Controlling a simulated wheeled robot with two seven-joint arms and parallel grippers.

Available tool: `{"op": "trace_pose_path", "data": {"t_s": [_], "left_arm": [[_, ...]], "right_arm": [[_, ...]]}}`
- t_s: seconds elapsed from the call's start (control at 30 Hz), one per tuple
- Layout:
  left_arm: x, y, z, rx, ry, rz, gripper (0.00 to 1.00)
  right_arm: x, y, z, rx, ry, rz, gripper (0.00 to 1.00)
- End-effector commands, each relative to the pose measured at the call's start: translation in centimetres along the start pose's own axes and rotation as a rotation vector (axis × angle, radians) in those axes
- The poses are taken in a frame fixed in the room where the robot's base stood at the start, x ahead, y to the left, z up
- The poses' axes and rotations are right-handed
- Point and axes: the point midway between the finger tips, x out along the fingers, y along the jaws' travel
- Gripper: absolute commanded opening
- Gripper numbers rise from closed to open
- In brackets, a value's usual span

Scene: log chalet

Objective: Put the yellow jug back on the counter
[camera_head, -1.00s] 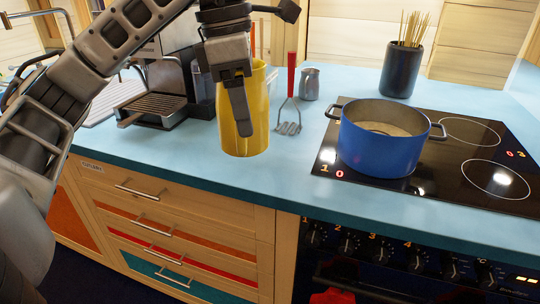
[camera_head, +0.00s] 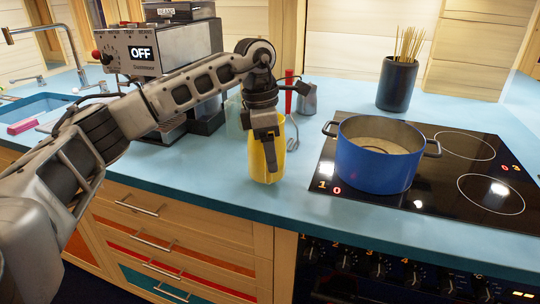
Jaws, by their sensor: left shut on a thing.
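The yellow jug (camera_head: 257,163) is upright over the blue counter (camera_head: 215,175), left of the blue pot. Its base appears at or just above the counter surface; I cannot tell whether it touches. My left gripper (camera_head: 269,158) reaches in from the left and points down at the jug, shut on its wall, with one finger in front of the near side. The gripper hides much of the jug's rim and upper part. My right gripper is not in view.
A blue pot (camera_head: 376,165) stands on the black hob (camera_head: 430,203) to the right. A red-handled utensil (camera_head: 289,78) and a metal pitcher (camera_head: 308,99) are close behind the jug. A coffee machine (camera_head: 120,60) stands back left. The counter is clear left of the jug.

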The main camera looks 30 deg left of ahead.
Motion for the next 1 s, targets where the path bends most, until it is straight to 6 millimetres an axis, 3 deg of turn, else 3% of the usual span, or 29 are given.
{"op": "trace_pose_path", "data": {"t_s": [0.1, 0.5, 0.53, 0.6, 0.87, 1.0], "left_arm": [[1.4, 0.0, -0.3, 0.001, 0.000, 0.002, 0.05], [2.0, 0.1, -0.3, 0.001, -0.002, 0.003, 0.05], [2.0, 0.0, -0.4, 0.000, 0.000, 0.001, 0.66], [2.0, 0.0, -0.4, 0.000, 0.001, 0.001, 0.79], [1.9, 0.0, -0.3, 0.000, 0.000, 0.001, 0.79], [1.0, 0.0, -0.3, 0.000, -0.001, 0.001, 0.79]], "right_arm": [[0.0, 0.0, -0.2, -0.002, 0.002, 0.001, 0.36], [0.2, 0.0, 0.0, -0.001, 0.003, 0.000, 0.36], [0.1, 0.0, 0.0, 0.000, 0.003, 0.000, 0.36], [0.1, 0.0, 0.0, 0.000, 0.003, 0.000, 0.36], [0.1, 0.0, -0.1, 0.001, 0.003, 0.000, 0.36], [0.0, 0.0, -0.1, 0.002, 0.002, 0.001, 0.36]]}}
